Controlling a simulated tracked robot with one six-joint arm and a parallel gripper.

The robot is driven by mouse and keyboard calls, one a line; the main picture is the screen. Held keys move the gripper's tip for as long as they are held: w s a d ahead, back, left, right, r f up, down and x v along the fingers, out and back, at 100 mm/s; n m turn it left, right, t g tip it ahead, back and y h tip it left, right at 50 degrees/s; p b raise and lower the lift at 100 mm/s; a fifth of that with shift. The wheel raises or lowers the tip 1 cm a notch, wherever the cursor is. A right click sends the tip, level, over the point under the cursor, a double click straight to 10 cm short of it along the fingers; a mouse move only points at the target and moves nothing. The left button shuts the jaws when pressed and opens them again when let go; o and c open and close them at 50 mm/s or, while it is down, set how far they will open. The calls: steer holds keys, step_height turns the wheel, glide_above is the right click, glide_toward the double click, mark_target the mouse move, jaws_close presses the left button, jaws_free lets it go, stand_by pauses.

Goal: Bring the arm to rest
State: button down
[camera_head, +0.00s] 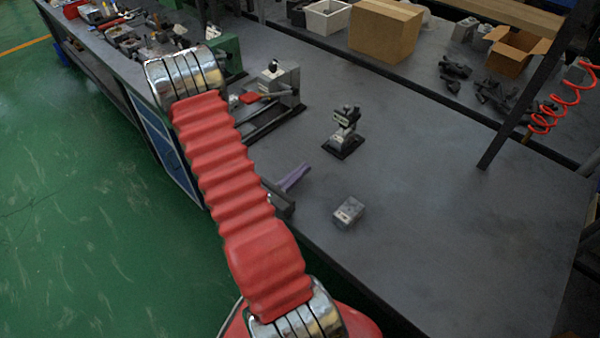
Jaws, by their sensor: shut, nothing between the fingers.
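My arm's red ribbed sleeve with silver bands runs from the bottom middle of the head view up to the upper left. My gripper (297,175) shows partly from behind the sleeve, a dark body with narrow purple fingers pointing up and to the right. It is shut and empty, over the near-left part of the bench. The rest of its body is hidden by the sleeve. A small grey metal block (348,212) lies on the bench to its right, apart from it. A block with black parts on top (345,130) stands upright on a dark base plate farther back.
The dark grey bench (440,230) is clear at the right and front. A grey-green machine (275,85) stands behind the sleeve. Cardboard boxes (385,30), a white bin (327,17) and black parts line the back. A dark post (515,100) and red coiled hose (560,105) stand right.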

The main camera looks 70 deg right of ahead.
steer(key=shift+w+a, duration=0.1)
steer(key=shift+a, duration=0.25)
stand_by(0.6)
steer(key=shift+a+r+m, duration=0.15)
steer(key=shift+r+m, duration=0.25)
steer(key=shift+r, duration=0.2)
steer(key=a+r+m+g+y, duration=0.3)
steer(key=a+r+m+y, duration=0.2)
steer(key=a+r+m, duration=0.35)
steer(key=w+a+r+m+t+y, duration=0.1)
steer(key=w+a+r+t+y, duration=0.2)
steer(key=a, duration=0.7)
steer(key=w+a+r+m+t+y, duration=0.2)
steer(key=a+r+t+y, duration=0.3)
steer(key=a, duration=0.6)
steer(key=w+a+r+m+t+y, duration=0.2)
steer(key=w+a+r+t+y, duration=0.2)
steer(key=a, duration=0.7)
step_height(320, 180, up, 2)
steer(key=shift+w+a+t, duration=0.2)
steer(key=shift+w+t, duration=0.35)
steer(key=shift+t, duration=0.35)
steer(key=shift+d+m, duration=0.15)
steer(key=shift+m, duration=0.1)
